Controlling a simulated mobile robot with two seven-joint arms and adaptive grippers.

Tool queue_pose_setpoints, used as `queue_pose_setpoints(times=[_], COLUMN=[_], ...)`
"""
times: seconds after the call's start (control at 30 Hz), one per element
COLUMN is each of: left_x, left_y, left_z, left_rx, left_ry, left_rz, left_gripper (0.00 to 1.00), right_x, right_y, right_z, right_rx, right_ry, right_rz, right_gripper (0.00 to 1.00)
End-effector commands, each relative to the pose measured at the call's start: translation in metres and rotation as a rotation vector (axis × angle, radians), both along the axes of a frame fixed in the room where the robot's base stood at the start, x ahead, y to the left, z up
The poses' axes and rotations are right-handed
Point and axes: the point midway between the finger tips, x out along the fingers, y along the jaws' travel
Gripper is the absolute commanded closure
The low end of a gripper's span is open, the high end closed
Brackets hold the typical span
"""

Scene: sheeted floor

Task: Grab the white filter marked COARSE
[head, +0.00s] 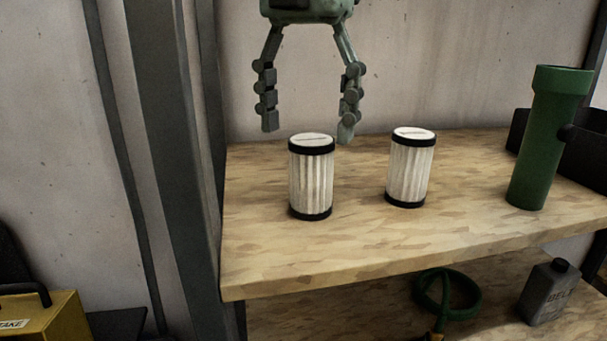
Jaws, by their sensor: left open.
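Two white pleated filters with black end rings stand upright on the wooden shelf (270,245): a left filter (311,180) and a right filter (410,170). Each has a small dark mark on its white top, too small to read, so I cannot tell which says COARSE. My left gripper (308,132) hangs from above with its two fingers pointing down and spread apart. It is open and empty, above and behind the left filter's top in the picture. Whether a finger touches that filter cannot be told. My right gripper is not in view.
A green cylinder (542,140) stands at the right of the shelf, with a dark bin (588,150) behind it. A grey post (175,150) rises at the left. A lower shelf holds a green hose (472,300) and a grey bottle (548,293). The shelf's front is clear.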

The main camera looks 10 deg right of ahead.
Motion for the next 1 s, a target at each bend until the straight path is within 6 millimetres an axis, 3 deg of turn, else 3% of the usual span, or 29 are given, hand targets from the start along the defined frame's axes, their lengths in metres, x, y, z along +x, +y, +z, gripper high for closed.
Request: queue_pose_setpoints(times=[0.4, 0.7, 1.0], left_x=[-0.005, -0.005, -0.005], left_y=[-0.005, -0.005, -0.005], left_z=[-0.054, -0.058, -0.058], left_rx=[-0.004, -0.007, -0.007], left_ry=[0.003, 0.003, 0.003], left_rz=[-0.002, -0.003, -0.003], left_gripper=[0.31, 0.32, 0.69], right_x=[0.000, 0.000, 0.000], right_y=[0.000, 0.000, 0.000], right_z=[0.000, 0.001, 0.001], right_rx=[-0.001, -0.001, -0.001], right_ry=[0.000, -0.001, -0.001], right_rz=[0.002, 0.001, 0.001], right_gripper=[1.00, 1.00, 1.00])
